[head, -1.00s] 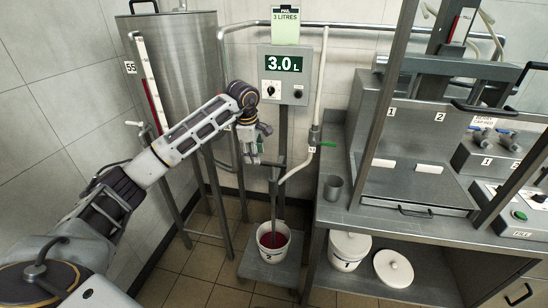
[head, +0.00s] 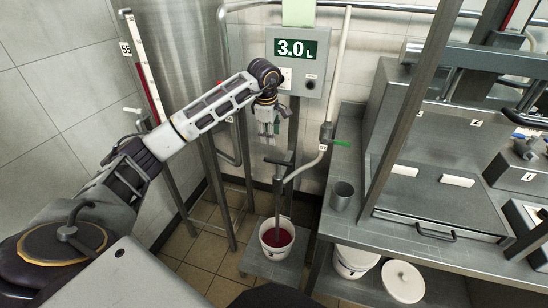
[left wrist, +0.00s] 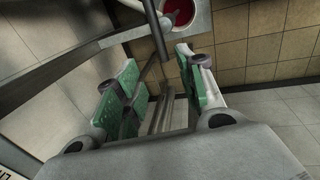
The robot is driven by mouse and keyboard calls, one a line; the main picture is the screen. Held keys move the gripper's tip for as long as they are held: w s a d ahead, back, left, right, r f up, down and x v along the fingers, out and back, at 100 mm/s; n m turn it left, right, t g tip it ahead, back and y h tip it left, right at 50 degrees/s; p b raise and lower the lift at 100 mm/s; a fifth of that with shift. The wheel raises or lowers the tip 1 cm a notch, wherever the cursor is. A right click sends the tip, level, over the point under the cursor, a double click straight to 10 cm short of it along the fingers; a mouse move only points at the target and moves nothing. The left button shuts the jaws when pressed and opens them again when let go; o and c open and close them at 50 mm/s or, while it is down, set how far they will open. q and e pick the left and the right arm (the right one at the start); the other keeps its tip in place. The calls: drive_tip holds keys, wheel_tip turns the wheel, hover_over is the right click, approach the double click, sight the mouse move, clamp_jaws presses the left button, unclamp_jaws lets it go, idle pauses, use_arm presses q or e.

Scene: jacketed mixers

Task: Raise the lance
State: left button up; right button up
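The lance (head: 279,190) is an upright grey rod with a crossbar handle at its top. Its lower end stands in the red liquid in a white bucket (head: 265,240). My left gripper (head: 268,134) points down, a little above the lance handle and apart from it. In the left wrist view my left gripper (left wrist: 160,88) is open, its green-padded fingers spread wide. The bucket with red liquid (left wrist: 166,36) shows at the top there, with a dark rod beside it. My right gripper is not in view.
A panel (head: 296,62) reading 3.0 L hangs on the wall behind the gripper. A pale hose with a green-handled valve (head: 327,136) runs just right of the lance. A steel bench (head: 350,190) with a grey cup (head: 342,195) stands to the right. A steel tank (head: 185,55) is at left.

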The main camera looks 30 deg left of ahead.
sight(273, 160)
use_arm(q)
drive_tip(key=shift+w+a+f, duration=0.1)
drive_tip(key=shift+w+f, duration=0.35)
drive_tip(key=shift+f, duration=1.8)
drive_tip(key=shift+w+a+f, duration=0.1)
drive_tip(key=shift+w+f, duration=0.3)
drive_tip(key=shift+f, duration=1.9)
drive_tip(key=shift+w+a+f, duration=0.1)
drive_tip(key=shift+w+f, duration=0.35)
drive_tip(key=shift+f, duration=1.8)
clamp_jaws()
